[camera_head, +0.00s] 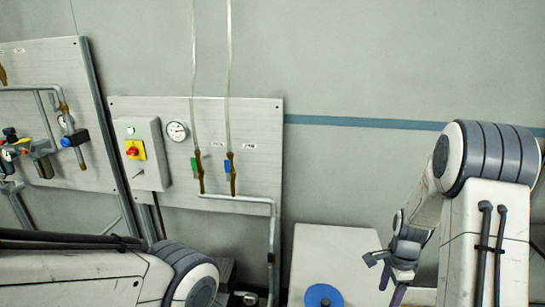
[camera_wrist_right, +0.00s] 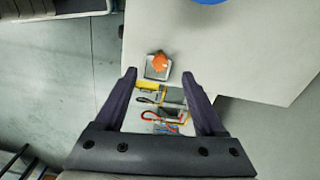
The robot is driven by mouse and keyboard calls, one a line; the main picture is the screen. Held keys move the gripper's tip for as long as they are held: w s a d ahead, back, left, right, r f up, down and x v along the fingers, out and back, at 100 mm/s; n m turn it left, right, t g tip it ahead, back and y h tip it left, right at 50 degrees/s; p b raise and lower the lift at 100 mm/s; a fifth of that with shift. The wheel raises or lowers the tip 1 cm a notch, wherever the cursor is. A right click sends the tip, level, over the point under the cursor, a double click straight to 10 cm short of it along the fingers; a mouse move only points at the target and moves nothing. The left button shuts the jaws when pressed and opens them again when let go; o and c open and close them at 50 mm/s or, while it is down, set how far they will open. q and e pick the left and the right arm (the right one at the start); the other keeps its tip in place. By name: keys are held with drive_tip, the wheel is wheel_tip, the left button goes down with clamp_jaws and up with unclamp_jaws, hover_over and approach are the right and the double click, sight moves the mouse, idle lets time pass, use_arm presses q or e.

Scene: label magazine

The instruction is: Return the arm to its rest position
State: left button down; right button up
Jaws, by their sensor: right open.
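My right arm (camera_head: 488,150) comes in from the right in the head view and bends down over the side of a pale table. Its right gripper shows in the right wrist view (camera_wrist_right: 159,76), with two dark fingers spread wide apart and nothing held between them. My left arm (camera_head: 90,275) lies across the bottom left of the head view. Its gripper is out of sight.
The pale table (camera_head: 335,252) carries a blue disc (camera_head: 323,295). Beyond the fingers lie an orange object (camera_wrist_right: 159,62) in a small grey tray and several tools (camera_wrist_right: 165,115). A wall panel (camera_head: 240,180) holds a switch box (camera_head: 142,155), gauge and pipes. Bare floor (camera_wrist_right: 60,90) shows left.

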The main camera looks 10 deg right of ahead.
drive_tip(key=s+a+r+n, duration=0.3)
drive_tip(key=a+r+n, duration=0.3)
drive_tip(key=a, duration=0.5)
drive_tip(key=s+a+r+n, duration=0.2)
drive_tip(key=a+r+n, duration=0.4)
drive_tip(key=a, duration=0.4)
drive_tip(key=s+a+r+n, duration=0.1)
drive_tip(key=s+a+n, duration=0.3)
drive_tip(key=s+n, duration=0.3)
drive_tip(key=s+a+r+n+y, duration=0.1)
drive_tip(key=s+a+r+n, duration=0.1)
drive_tip(key=s+a+n, duration=0.3)
drive_tip(key=s+n, duration=0.2)
drive_tip(key=s, duration=0.2)
drive_tip(key=shift+n, duration=0.4)
